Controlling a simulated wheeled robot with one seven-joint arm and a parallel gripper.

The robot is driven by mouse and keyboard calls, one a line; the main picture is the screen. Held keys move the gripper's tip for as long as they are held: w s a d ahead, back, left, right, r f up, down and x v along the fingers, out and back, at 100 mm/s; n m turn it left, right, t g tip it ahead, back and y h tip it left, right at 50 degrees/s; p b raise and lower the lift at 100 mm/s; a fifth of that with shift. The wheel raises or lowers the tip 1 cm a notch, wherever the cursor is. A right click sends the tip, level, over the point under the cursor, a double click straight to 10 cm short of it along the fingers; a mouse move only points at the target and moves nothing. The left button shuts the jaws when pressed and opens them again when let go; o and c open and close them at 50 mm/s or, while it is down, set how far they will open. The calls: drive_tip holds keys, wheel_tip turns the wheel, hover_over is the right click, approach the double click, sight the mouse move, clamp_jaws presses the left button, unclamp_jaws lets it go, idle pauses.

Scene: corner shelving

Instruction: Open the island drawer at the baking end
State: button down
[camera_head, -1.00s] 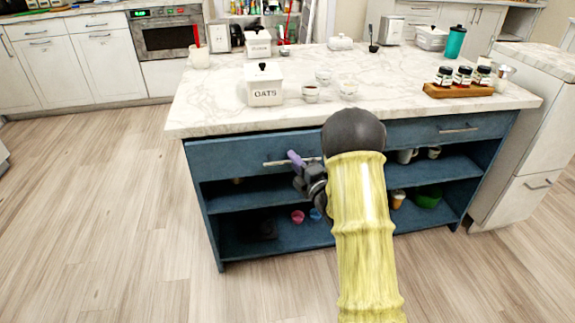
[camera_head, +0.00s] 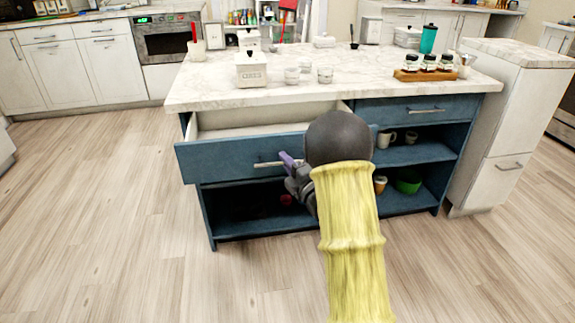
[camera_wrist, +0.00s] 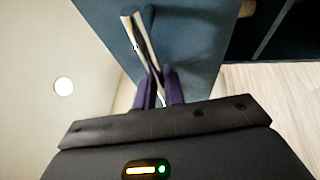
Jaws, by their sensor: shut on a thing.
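The blue island drawer (camera_head: 225,159) at the left end of the island stands pulled out, and its pale inside (camera_head: 250,120) shows behind the front. My gripper (camera_head: 290,161) is at the drawer's metal bar handle (camera_head: 265,164), with its purple fingers shut on it. In the wrist view my gripper (camera_wrist: 158,88) has both fingers around the handle (camera_wrist: 140,40), close to the blue drawer front (camera_wrist: 195,40). My arm's dark joint hides the right end of the drawer in the head view.
The marble island top (camera_head: 210,85) holds an oats canister (camera_head: 251,70), glass cups and a wooden spice rack (camera_head: 427,75). A shut second drawer (camera_head: 420,109) is at right above open shelves with mugs and a green bowl (camera_head: 408,182). Wood floor left and in front is clear.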

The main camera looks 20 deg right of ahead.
drive_tip(key=shift+s+f, duration=0.1)
drive_tip(key=shift+s, duration=0.2)
drive_tip(key=c, duration=1.8)
unclamp_jaws()
drive_tip(key=p+v, duration=0.1)
drive_tip(key=v, duration=1.6)
drive_tip(key=shift+s, duration=0.25)
drive_tip(key=shift+d, duration=0.1)
